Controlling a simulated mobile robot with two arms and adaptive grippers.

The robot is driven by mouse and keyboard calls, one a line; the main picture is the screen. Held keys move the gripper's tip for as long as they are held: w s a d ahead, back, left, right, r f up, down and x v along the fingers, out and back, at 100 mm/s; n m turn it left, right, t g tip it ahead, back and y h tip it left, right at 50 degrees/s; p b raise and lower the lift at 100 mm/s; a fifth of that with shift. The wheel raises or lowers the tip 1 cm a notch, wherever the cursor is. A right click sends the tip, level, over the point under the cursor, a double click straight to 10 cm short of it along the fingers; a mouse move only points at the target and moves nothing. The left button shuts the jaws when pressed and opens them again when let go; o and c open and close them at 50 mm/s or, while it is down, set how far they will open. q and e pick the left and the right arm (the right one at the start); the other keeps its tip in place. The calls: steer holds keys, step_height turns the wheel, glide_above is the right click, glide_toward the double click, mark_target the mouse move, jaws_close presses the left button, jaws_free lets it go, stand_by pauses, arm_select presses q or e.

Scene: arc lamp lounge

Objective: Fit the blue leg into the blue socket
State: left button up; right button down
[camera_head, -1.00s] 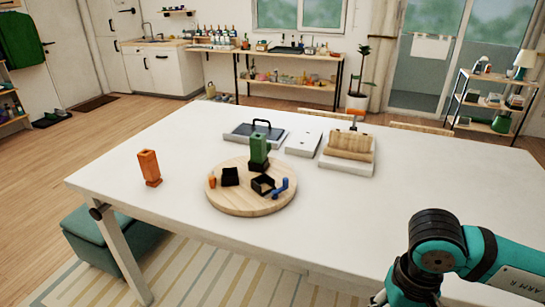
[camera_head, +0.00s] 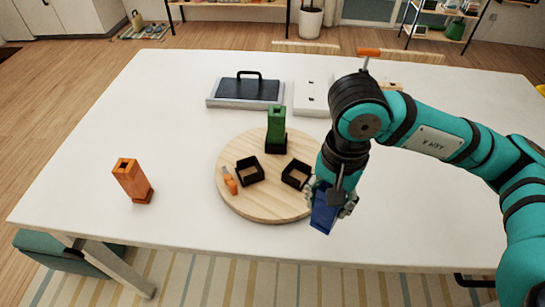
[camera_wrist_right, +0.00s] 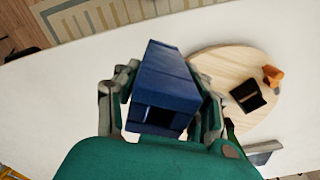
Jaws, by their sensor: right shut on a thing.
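My right gripper (camera_head: 333,200) is shut on the blue leg (camera_head: 322,212), a square hollow block held tilted at the right front edge of the round wooden board (camera_head: 260,207). The leg also fills the middle of the right wrist view (camera_wrist_right: 163,85), between the fingers. Black square sockets sit on the board. The right one (camera_head: 297,174) is empty, just left of my gripper; the earlier view shows blue pieces beside it, now hidden. The left socket (camera_head: 250,171) is empty, with an orange piece (camera_head: 230,181) beside it. My left gripper is out of view.
A green leg (camera_head: 276,124) stands upright in the back socket. An orange leg (camera_head: 133,181) stands on the white table (camera_head: 180,120), left of the board. A dark-topped case (camera_head: 246,92) and a white box (camera_head: 311,98) lie behind. The table's left side is mostly clear.

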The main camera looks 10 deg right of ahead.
steer(key=w+f+p, duration=0.1)
steer(key=w+p, duration=0.1)
steer(key=w, duration=0.3)
steer(key=w+a+f+p, duration=0.1)
steer(key=w+p, duration=0.2)
steer(key=w, duration=0.2)
steer(key=w+f+p, duration=0.2)
steer(key=w+p, duration=0.1)
steer(key=w, duration=0.2)
steer(key=shift+w+a, duration=0.15)
steer(key=shift+a, duration=0.05)
steer(key=shift+f, duration=0.3)
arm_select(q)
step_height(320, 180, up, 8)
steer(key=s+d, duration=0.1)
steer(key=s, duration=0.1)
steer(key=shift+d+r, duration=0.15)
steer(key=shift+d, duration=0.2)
arm_select(e)
steer(key=shift+f, duration=0.1)
steer(key=shift+f, duration=0.15)
steer(key=c, duration=0.7)
jaws_free()
